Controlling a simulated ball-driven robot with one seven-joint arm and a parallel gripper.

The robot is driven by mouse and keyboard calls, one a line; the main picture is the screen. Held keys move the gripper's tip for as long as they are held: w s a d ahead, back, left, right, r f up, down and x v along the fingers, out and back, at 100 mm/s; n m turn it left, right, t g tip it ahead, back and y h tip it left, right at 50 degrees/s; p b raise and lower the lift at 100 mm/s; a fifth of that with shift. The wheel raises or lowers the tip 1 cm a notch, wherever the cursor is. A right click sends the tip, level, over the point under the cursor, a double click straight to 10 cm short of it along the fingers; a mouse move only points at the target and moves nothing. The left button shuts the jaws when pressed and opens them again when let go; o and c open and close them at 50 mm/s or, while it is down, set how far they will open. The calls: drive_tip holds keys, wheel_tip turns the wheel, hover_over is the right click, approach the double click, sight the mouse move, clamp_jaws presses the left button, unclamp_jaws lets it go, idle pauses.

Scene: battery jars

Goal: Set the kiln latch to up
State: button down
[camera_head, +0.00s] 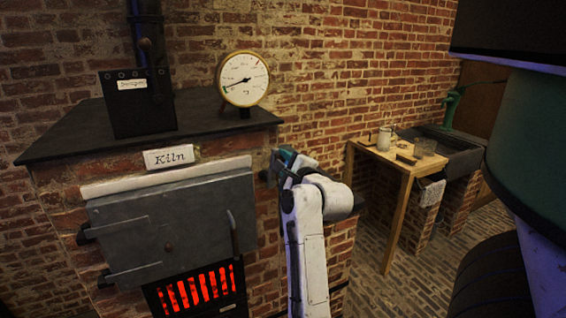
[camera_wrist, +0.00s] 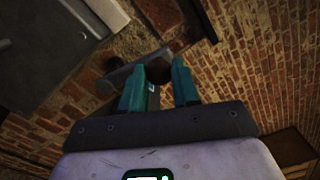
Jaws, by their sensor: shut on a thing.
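The kiln (camera_head: 262,148) is a brick oven with a dark top and a "Kiln" sign. Its grey metal door (camera_head: 160,225) is closed over a red-glowing grate. My gripper (camera_head: 282,158) is at the brick to the right of the door. In the wrist view, the latch (camera_wrist: 128,73) is a grey bar by the door edge, running slantwise to my gripper (camera_wrist: 160,82). The teal fingers are closed about a dark end at the bar, which I take to be the latch's grip. The fingers partly hide it. In the head view my gripper covers most of the latch.
A dial gauge (camera_head: 244,79) and a black box (camera_head: 138,103) stand on the kiln top. A dark handle (camera_head: 233,233) hangs on the door. To the right are a wooden table (camera_head: 396,168) with jars and a dark sink (camera_head: 455,150). The brick floor (camera_head: 365,285) between is clear.

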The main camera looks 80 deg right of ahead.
drive_tip(key=shift+s+f, duration=0.1)
drive_tip(key=shift+f, duration=0.05)
drive_tip(key=c, duration=0.8)
unclamp_jaws()
drive_tip(key=b+v, duration=0.1)
drive_tip(key=v, duration=0.9)
drive_tip(key=shift+s+a+b, duration=0.2)
drive_tip(key=shift+a+b, duration=0.1)
drive_tip(key=shift+b, duration=0.05)
